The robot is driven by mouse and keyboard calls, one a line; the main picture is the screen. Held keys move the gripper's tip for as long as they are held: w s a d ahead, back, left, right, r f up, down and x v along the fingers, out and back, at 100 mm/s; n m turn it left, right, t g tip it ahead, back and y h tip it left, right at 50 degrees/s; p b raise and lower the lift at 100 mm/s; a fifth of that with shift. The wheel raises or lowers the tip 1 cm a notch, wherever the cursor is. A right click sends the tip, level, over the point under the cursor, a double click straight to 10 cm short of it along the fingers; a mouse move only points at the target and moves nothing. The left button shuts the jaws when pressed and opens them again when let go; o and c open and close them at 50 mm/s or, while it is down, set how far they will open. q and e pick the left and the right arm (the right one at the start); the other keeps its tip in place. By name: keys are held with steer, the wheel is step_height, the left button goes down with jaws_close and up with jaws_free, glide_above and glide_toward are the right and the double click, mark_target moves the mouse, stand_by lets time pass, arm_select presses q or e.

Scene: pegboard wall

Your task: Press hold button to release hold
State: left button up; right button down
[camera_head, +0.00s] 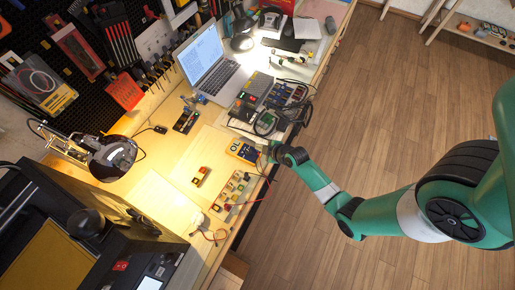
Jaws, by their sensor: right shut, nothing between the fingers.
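A blue and yellow multimeter (236,148) lies on the wooden workbench (160,190) near its front edge. Its hold button is too small to make out. My right arm reaches in from the right over the floor. My right gripper (266,150) is shut and empty at the right end of the multimeter. I cannot tell whether its fingertips touch the meter. My left gripper is not in view.
A power strip-like panel (232,194) with red wires lies just below the meter, and a small red and yellow block (200,175) lies left of it. Electronic boxes with cables (268,97) and a laptop (212,62) stand above. A magnifier lamp (112,158) is at left.

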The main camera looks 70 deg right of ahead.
step_height(320, 180, up, 6)
steer(key=p, duration=0.5)
steer(key=shift+p, duration=0.3)
